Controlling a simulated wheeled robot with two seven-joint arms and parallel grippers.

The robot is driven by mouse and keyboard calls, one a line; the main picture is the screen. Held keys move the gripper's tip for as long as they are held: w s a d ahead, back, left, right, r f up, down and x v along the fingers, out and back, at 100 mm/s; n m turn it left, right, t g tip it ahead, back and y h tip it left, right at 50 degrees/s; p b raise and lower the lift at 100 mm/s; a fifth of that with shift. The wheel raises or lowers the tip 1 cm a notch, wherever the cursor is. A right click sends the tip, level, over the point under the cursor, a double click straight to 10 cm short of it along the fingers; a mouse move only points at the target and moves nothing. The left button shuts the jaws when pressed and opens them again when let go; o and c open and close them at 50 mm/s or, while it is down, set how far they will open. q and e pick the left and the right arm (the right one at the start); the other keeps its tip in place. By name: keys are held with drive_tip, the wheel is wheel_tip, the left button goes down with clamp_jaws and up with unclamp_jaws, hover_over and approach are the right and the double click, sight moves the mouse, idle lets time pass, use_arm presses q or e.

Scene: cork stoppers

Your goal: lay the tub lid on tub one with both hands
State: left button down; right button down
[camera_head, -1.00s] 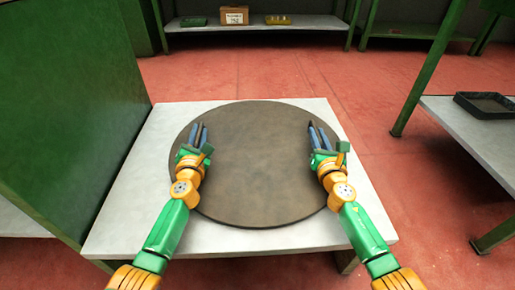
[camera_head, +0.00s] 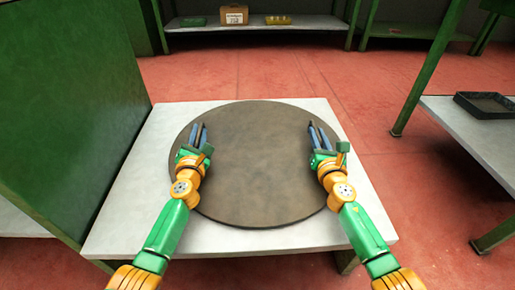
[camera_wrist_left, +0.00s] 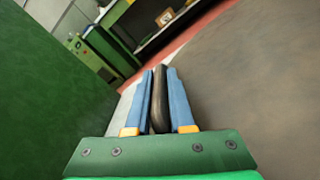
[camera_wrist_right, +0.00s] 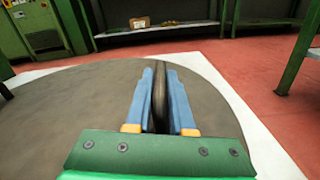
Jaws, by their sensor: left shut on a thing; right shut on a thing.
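The tub lid (camera_head: 260,165) is a large, round, dark brown disc over the pale table in the head view. My left gripper (camera_head: 199,133) is at its left rim and my right gripper (camera_head: 319,134) at its right rim. In the left wrist view the blue fingers (camera_wrist_left: 160,100) are shut on the dark rim between them. In the right wrist view the fingers (camera_wrist_right: 160,97) are likewise shut on the lid's rim. I cannot tell whether the lid rests on the table or is just above it. No tub can be made out.
The pale table top (camera_head: 120,215) shows around the lid. A tall green panel (camera_head: 65,110) stands close on the left. At right a table holds a black tray (camera_head: 487,104). A far shelf holds a cardboard box (camera_head: 235,15), a green item (camera_head: 193,22) and yellow items (camera_head: 278,20). Red floor lies between.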

use_arm(q)
drive_tip(key=shift+r, duration=0.1)
idle(0.4)
